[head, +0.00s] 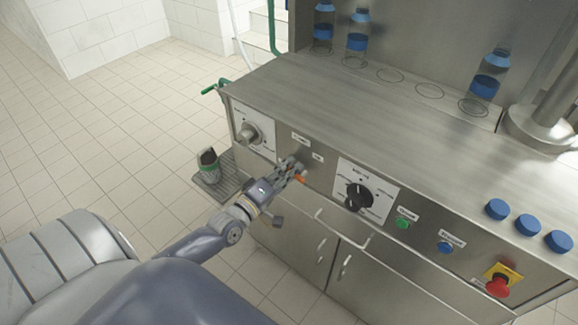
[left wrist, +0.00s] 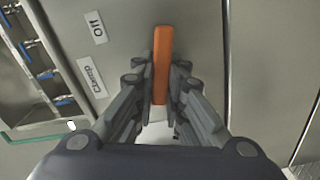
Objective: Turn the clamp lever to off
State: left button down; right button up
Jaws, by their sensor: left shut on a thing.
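The orange clamp lever (left wrist: 162,45) lies between the fingers of my left gripper (left wrist: 160,72) in the left wrist view, its end reaching past the fingertips. In the head view a bit of the orange lever (head: 299,179) shows beside my left gripper (head: 292,170) at the machine's front panel. The gripper is shut on the lever; the fingers hide its sides and base. A "Clamp" label (left wrist: 91,77) and an "Off" label (left wrist: 97,27) sit left of the lever in the left wrist view. My right gripper is not in view.
A grey knob (head: 250,132) is left of the lever, a black knob (head: 358,196) right. Further right are a green button (head: 403,224), a blue button (head: 445,247) and a red emergency stop (head: 498,287). A cup (head: 208,166) stands on a side tray. Bottles stand on top.

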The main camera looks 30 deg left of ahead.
aim_at(306, 158)
pick_arm(q)
jog(key=m+p, duration=0.1)
jog(key=r+m, duration=0.1)
jog(key=m+p, duration=0.1)
jog(key=shift+d+r+m+p, duration=0.2)
jog(key=shift+d+m+p, duration=0.05)
jog(key=shift+m+p, duration=0.15)
jog(key=m, duration=0.1)
jog(key=m+p, duration=0.2)
jog(key=shift+d+r+m, duration=0.3)
jog(key=shift+d+r, duration=0.1)
jog(key=m+p, duration=0.1)
jog(key=d+m+p, duration=0.1)
jog(key=m, duration=0.1)
jog(key=shift+r, duration=0.2)
jog(key=shift+s+d+m+p, duration=0.1)
jog(key=shift+d+m+p, duration=0.2)
jog(key=shift+m, duration=0.75)
jog(key=shift+d+m+p, duration=0.3)
jog(key=shift+m, duration=0.75)
jog(key=c, duration=1.6)
grip_release()
jog(key=shift+s, duration=0.1)
